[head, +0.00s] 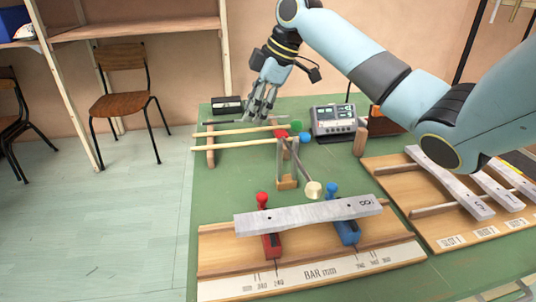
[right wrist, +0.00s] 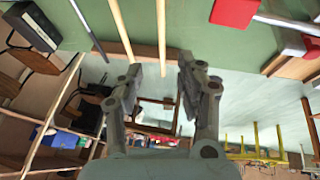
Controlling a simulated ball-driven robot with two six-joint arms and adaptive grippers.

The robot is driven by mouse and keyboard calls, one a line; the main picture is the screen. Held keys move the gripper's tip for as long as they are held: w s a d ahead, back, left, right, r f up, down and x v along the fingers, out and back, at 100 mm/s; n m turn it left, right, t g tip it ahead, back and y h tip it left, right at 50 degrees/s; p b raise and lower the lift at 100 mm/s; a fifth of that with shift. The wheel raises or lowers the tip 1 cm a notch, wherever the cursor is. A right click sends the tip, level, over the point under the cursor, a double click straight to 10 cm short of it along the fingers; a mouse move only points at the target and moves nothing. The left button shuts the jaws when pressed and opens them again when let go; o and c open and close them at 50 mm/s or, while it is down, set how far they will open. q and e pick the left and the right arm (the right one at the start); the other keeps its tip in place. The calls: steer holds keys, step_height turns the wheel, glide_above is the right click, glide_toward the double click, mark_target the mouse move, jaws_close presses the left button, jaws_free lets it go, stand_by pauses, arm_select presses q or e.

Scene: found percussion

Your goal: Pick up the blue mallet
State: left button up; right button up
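The blue mallet has a blue head (head: 304,138) in the head view. A pale wooden stick (head: 235,145) reaching left across a wooden support seems to be its handle. A green mallet head (head: 296,126) and a red head (head: 281,133) are close beside it. My right gripper (head: 262,112) is over the table's far side, behind the sticks. In the right wrist view its fingers (right wrist: 162,68) are apart, and a pale stick (right wrist: 161,28) shows between them in the picture; I cannot tell which mallet it belongs to. No mallet heads are identifiable there. My left gripper is out of view.
A grey device (head: 335,121) and a black box (head: 227,105) stand at the back. A grey bar (head: 308,215) lies across red and blue supports in front.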

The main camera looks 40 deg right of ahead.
glide_above(238, 143)
steer(key=s+d, duration=0.1)
steer(key=s, duration=0.1)
step_height(238, 143, down, 4)
steer(key=b+x, duration=0.1)
steer(key=x, duration=0.4)
steer(key=shift+w+d+f+b, duration=0.1)
steer(key=shift+f+b, duration=0.25)
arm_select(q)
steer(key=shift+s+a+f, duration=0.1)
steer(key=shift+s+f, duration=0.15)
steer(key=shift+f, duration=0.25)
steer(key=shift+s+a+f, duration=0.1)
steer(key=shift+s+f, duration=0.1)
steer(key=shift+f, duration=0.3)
arm_select(e)
jaws_close()
